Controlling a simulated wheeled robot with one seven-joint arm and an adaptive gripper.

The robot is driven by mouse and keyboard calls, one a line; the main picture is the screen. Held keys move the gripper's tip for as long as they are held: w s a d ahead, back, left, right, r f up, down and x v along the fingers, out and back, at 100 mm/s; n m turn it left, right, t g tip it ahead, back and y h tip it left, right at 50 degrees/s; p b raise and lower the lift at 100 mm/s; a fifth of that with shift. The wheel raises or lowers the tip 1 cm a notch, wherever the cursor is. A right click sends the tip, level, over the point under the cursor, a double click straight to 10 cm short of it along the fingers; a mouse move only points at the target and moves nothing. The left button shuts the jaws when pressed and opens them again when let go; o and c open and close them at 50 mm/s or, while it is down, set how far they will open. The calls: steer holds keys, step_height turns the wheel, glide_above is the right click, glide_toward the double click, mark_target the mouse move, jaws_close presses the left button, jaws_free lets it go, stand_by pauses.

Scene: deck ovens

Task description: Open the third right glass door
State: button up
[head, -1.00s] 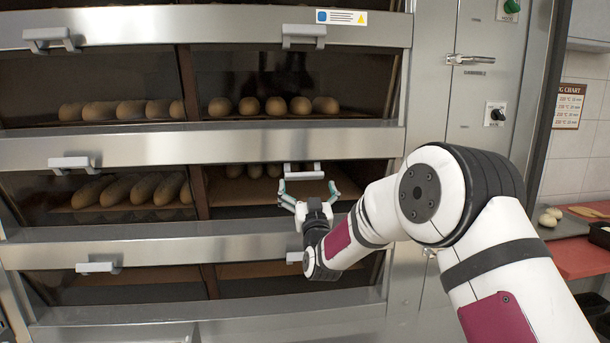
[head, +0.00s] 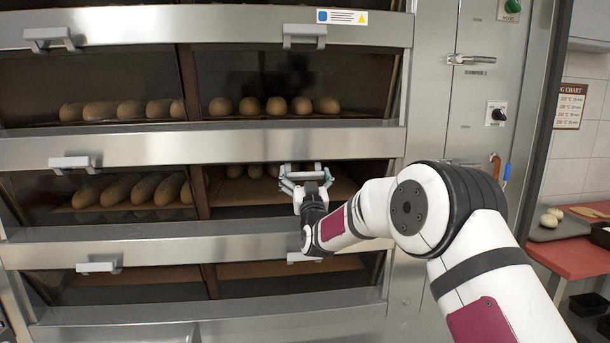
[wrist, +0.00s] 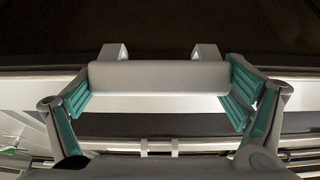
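The third right glass door (head: 235,190) is in the third row down, right column, in the head view. My gripper (head: 307,179) is at this handle, with one teal finger at each end of the bar. In the wrist view the handle (wrist: 158,77) spans the gap between the fingers, and the finger pads (wrist: 75,96) look pressed against its two ends. The gripper partly hides the handle in the head view.
Other glass doors with similar handles (head: 303,35) lie above, below and to the left (head: 72,163). A steel control column (head: 470,100) with knobs and a latch stands to the right. A red counter (head: 570,258) is at far right.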

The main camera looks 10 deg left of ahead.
steer(key=shift+c, duration=1)
steer(key=shift+s+r+g+p, duration=0.1)
steer(key=shift+r+g+p, duration=0.2)
steer(key=shift+r+p, duration=0.1)
steer(key=shift+g, duration=0.3)
steer(key=shift+c, duration=0.2)
steer(key=o, duration=1.4)
steer(key=shift+s+f, duration=0.1)
steer(key=shift+s, duration=0.05)
steer(key=v, duration=1.1)
steer(key=shift+s, duration=0.4)
